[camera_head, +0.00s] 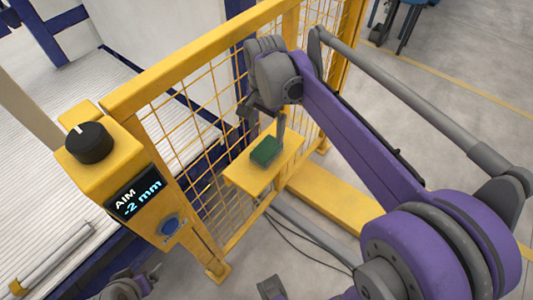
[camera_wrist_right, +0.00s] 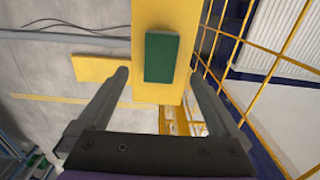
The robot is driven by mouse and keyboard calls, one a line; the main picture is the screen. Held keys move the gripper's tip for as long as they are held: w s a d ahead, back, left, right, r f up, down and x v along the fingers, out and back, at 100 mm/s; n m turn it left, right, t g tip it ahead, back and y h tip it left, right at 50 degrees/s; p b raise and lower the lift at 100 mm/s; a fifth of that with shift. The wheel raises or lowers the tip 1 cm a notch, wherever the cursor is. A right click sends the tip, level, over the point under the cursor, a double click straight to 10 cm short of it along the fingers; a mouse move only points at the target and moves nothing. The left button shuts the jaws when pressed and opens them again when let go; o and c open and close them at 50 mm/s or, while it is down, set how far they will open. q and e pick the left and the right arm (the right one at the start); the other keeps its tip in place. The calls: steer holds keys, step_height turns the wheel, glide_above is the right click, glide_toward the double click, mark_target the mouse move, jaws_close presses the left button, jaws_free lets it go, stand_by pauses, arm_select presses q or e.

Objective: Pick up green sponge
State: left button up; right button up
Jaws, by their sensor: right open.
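The green sponge (camera_head: 266,151) is a dark green block lying on a small yellow shelf (camera_head: 240,180) at the side of the yellow mesh fence. My right gripper (camera_head: 267,122) is open and empty, close above the sponge. In the right wrist view the sponge (camera_wrist_right: 161,57) shows whole beyond and between the spread fingertips of the right gripper (camera_wrist_right: 159,75), and neither finger visibly grips it.
The yellow mesh fence (camera_head: 205,118) runs close beside the shelf and my right gripper. A yellow post box (camera_head: 125,185) has a black knob and a display reading "AIM -2 mm". A yellow beam (camera_head: 335,207) and dark cables lie on the grey floor. Open floor is at the right.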

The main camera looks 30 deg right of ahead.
mark_target(265, 150)
step_height(265, 150, down, 4)
steer(key=shift+d, duration=0.1)
steer(key=f+b, duration=0.1)
steer(key=f, duration=0.5)
steer(key=shift+a+f, duration=0.2)
steer(key=shift+c, duration=0.2)
steer(key=c, duration=1.2)
